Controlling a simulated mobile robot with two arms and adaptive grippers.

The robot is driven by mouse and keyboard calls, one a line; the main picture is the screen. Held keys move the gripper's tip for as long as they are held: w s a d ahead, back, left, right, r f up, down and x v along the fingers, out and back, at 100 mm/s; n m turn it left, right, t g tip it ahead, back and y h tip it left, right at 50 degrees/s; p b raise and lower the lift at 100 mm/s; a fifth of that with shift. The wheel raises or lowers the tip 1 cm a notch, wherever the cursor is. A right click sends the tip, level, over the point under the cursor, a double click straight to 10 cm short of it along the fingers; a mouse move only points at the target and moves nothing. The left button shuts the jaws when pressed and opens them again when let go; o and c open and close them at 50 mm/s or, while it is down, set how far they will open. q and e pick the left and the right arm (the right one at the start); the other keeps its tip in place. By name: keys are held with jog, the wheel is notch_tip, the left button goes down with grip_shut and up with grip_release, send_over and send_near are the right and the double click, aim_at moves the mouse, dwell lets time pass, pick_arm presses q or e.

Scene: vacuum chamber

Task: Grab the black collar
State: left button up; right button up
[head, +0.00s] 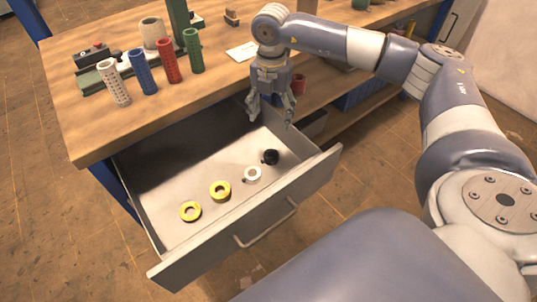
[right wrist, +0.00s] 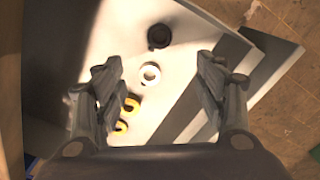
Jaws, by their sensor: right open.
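The black collar (head: 270,157) lies on the floor of the open drawer, at the right end of a row of collars. In the right wrist view the black collar (right wrist: 159,36) shows near the top, beyond my fingertips. My right gripper (head: 271,112) points down above the drawer's back right part, open and empty. In the right wrist view its fingers (right wrist: 160,75) stand wide apart, with the white collar (right wrist: 150,75) between them in the picture, below on the drawer floor. My left gripper does not show.
The drawer (head: 240,232) also holds two yellow collars (head: 220,191). On the wooden workbench (head: 110,40) stand several coloured tubes, with a blue one (head: 143,72) near the front edge. The drawer's front panel and side walls surround the collars.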

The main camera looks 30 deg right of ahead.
notch_tip(320, 180, down, 6)
jog(key=b, duration=0.5)
send_over(272, 152)
jog(key=s+a, duration=0.1)
jog(key=f, duration=0.7)
jog(key=shift+s+a, duration=0.15)
jog(key=shift+a, duration=0.05)
jog(key=shift+w+d+f+b, duration=0.15)
jog(key=shift+f+b, duration=0.1)
jog(key=shift+f, duration=0.9)
jog(key=shift+w+d+f+b, duration=0.1)
jog(key=shift+d+f+b, duration=0.1)
jog(key=shift+f, duration=0.95)
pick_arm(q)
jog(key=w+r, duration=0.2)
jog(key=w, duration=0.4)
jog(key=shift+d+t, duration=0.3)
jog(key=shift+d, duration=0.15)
pick_arm(e)
jog(key=c, duration=1.3)
